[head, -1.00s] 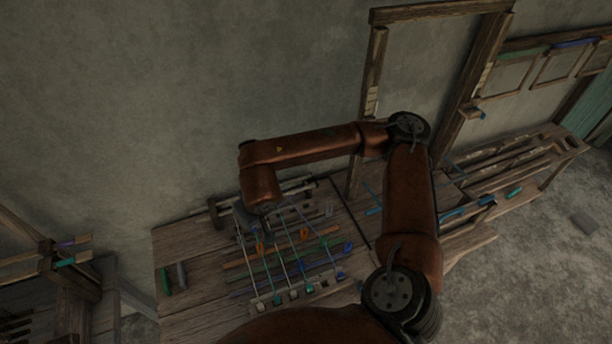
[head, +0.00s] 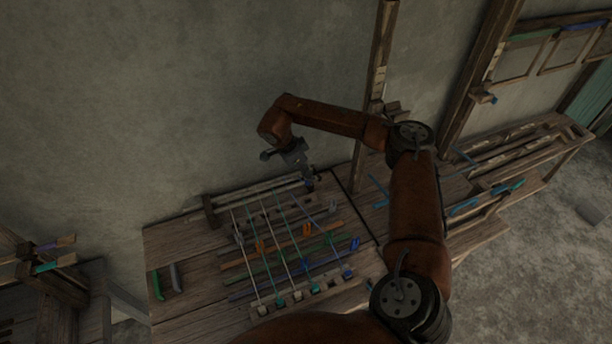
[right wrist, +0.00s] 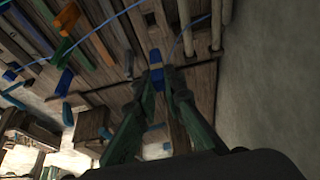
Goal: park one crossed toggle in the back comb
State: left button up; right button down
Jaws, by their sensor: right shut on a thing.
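A wooden bench frame (head: 190,240) carries several cords, running from toggles in a row at the front (head: 297,295) to a back bar (head: 262,192). My right gripper (head: 308,182) is over the right end of the back bar, pointing down. In the right wrist view, its green fingers (right wrist: 157,78) are shut on a small blue toggle (right wrist: 155,57). A thin blue cord (right wrist: 178,44) runs close by that toggle. In the head view the held toggle is too small to make out. Whether it touches the back bar, I cannot tell. My left gripper is not in view.
Colored slats (head: 280,262) and orange clips (head: 307,229) lie among the cords. A green tool (head: 156,285) and a grey one (head: 176,277) lie at the bench's left. A wooden upright (head: 375,90) stands to the right of my gripper. A plaster wall is behind.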

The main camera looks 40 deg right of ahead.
jog(key=shift+f, duration=0.35)
notch_tip(320, 180, down, 8)
jog(key=b, duration=0.5)
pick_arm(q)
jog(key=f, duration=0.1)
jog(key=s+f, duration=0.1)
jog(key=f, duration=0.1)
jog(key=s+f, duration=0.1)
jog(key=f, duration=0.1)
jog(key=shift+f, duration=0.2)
pick_arm(e)
jog(key=shift+r, duration=0.1)
jog(key=shift+f+b, duration=0.75)
jog(key=shift+f, duration=1.05)
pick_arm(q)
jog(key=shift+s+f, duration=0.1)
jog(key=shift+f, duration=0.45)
